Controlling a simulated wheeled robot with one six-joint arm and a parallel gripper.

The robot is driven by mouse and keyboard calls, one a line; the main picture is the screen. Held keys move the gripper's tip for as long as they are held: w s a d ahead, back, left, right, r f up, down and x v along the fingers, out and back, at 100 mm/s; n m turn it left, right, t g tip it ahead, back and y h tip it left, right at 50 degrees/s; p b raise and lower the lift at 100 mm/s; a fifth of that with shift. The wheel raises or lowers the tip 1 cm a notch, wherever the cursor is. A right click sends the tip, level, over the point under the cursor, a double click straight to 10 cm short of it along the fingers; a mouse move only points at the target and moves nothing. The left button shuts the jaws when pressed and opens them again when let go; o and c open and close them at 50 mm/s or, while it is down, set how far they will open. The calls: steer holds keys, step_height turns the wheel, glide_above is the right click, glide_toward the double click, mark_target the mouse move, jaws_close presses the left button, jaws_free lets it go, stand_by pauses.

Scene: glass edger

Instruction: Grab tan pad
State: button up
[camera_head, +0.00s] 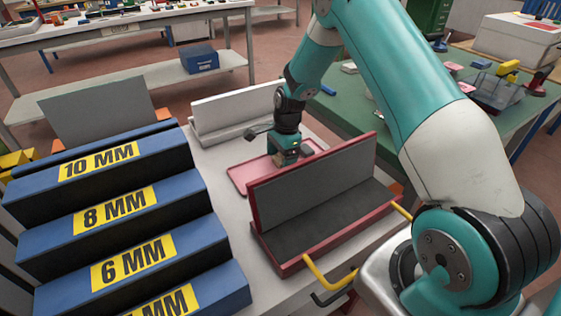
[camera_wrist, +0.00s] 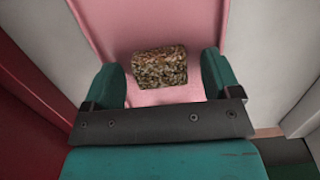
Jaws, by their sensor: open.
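In the wrist view the tan pad (camera_wrist: 160,66) is a speckled brown block lying on a pink tray (camera_wrist: 112,26). My gripper (camera_wrist: 165,75) is open, with one teal finger on each side of the pad. The fingers look apart from the pad; the height of the fingertips above the tray is hard to tell. In the head view my gripper (camera_head: 285,156) points down over the pink tray (camera_head: 243,176), behind the red-framed grey rack. A small tan patch shows at the gripper there, mostly hidden.
The red-framed rack (camera_head: 315,190) with yellow handles stands close in front of my gripper. A white rack (camera_head: 238,108) stands behind it. Blue stepped racks (camera_head: 110,215) with yellow millimetre labels fill the left. A green table (camera_head: 440,105) is at the back right.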

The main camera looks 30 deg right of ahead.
steer(key=c, duration=1)
steer(key=shift+r, duration=0.1)
